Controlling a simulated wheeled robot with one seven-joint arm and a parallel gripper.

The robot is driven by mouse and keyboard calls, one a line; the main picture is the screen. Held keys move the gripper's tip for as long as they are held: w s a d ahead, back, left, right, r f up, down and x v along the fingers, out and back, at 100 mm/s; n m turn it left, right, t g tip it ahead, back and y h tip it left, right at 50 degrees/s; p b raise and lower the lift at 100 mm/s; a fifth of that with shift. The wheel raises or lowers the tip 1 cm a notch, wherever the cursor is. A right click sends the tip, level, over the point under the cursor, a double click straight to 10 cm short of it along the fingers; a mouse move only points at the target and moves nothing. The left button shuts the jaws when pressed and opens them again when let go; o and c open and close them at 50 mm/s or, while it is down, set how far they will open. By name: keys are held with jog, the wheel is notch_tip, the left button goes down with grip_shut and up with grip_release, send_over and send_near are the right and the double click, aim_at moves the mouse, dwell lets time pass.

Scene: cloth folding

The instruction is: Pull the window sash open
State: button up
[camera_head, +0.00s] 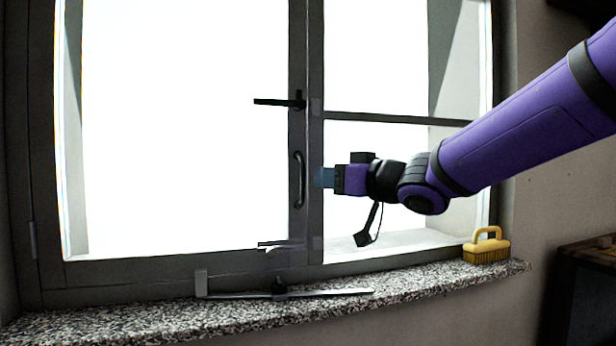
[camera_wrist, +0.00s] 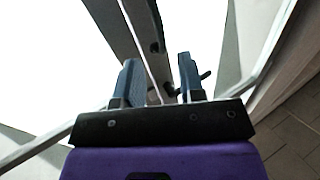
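The window sash (camera_head: 180,267) is a large grey-framed pane on the left, and it looks closed in its frame. It carries a black lever handle (camera_head: 280,102), lying level and pointing left, and a dark vertical pull handle (camera_head: 299,180) lower on its right stile. My gripper (camera_head: 318,177) is just right of the pull handle. In the wrist view, its two blue-grey fingers (camera_wrist: 160,80) stand apart with a gap between them. The frame's post (camera_wrist: 128,30) shows beyond them. I cannot tell whether a finger touches the pull handle.
A speckled stone sill (camera_head: 120,322) runs below the window. A metal stay bar (camera_head: 325,293) lies along it. A yellow brush (camera_head: 486,246) stands at the sill's right end. A fixed pane with a crossbar (camera_head: 385,117) is behind my arm. A dark cabinet (camera_head: 590,255) is at lower right.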

aim_at(303, 180)
jog(key=x, duration=0.8)
jog(key=shift+f, duration=0.1)
jog(key=shift+s, duration=0.1)
grip_shut()
